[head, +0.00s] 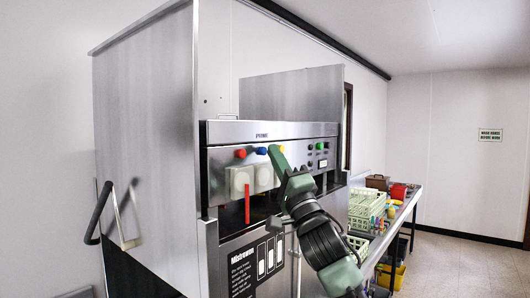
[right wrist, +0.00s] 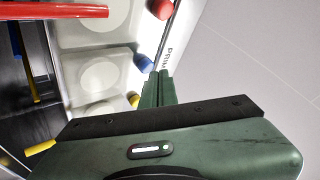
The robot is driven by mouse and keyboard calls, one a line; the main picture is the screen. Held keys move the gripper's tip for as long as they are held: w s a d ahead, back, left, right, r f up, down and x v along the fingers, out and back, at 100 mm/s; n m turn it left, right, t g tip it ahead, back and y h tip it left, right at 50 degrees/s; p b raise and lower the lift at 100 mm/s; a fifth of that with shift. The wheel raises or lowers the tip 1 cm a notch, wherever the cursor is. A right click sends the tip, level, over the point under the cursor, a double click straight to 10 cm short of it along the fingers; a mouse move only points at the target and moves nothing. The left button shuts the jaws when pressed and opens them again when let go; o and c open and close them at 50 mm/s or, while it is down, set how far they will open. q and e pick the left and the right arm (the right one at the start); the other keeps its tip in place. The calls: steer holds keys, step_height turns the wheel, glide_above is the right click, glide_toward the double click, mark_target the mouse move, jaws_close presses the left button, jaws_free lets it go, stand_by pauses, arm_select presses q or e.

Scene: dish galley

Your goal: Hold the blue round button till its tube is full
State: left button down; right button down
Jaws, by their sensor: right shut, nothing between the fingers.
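The blue round button (head: 262,151) sits on the steel machine's panel between a red button (head: 240,153) and a yellow button (right wrist: 134,101). My right gripper (head: 274,150) is shut and empty, with its fingertips right beside the blue button. In the right wrist view the fingertips (right wrist: 158,76) are close to the blue button (right wrist: 143,62); I cannot tell whether they touch it. A blue strip (right wrist: 16,42), apparently the blue tube, shows at the left edge of that view; its fill level is unclear. My left gripper is not in view.
A long red tube (head: 247,203) hangs below the red button. White round-faced blocks (right wrist: 100,75) line the panel under the buttons. A green button (head: 319,146) and small controls are further right. A side table holds a pale crate (head: 365,205). The floor at right is clear.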

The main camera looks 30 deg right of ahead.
steer(key=shift+w+a, duration=0.15)
steer(key=shift+w, duration=0.3)
stand_by(0.5)
steer(key=shift+s, duration=0.1)
stand_by(2.0)
steer(key=shift+s+d, duration=0.25)
steer(key=shift+s, duration=0.4)
steer(key=shift+s, duration=0.1)
steer(key=shift+s+d+b, duration=0.15)
steer(key=shift+s+d, duration=0.2)
steer(key=shift+s, duration=0.4)
steer(key=shift+s+d+b, duration=0.1)
steer(key=shift+s+d, duration=0.2)
steer(key=shift+s, duration=0.45)
steer(key=shift+s+d+b, duration=0.15)
steer(key=shift+s+d, duration=0.2)
steer(key=shift+s, duration=0.4)
steer(key=shift+f, duration=0.1)
